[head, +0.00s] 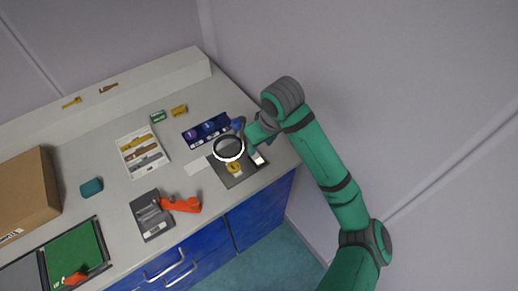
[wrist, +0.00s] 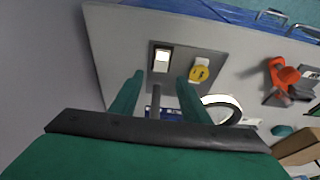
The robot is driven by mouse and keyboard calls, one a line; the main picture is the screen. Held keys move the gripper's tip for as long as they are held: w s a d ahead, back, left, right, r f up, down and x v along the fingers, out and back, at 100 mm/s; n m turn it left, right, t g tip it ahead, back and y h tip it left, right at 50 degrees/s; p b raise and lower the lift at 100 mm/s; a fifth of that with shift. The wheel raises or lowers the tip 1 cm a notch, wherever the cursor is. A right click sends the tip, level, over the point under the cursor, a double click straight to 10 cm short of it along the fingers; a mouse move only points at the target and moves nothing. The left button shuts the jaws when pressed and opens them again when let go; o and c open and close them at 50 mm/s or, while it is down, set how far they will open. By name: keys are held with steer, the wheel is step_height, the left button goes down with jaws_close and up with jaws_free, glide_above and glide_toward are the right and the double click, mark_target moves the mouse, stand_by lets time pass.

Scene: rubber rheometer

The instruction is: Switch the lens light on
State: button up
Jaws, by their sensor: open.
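The lens (head: 229,148) is a round magnifier with a white ring, standing over a dark grey base plate (head: 222,174). Part of its ring (wrist: 222,99) shows at the right of my fingers in the wrist view. A white switch (wrist: 161,60) sits on the plate, beside a yellow round piece (wrist: 199,73). The switch (head: 258,159) also shows at the plate's right side in the head view. My gripper (wrist: 160,78) is open and empty, its fingertips on either side of the line to the switch. I cannot tell whether they touch anything.
An orange-handled tool (head: 182,205) lies by a grey device (head: 151,215) to the left. A blue-purple card (head: 206,130) lies behind the lens. A cardboard box (head: 24,194) and green tray (head: 74,252) stand far left. The wall is close on the right.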

steer(key=shift+v, duration=1.9)
steer(key=shift+w, duration=0.1)
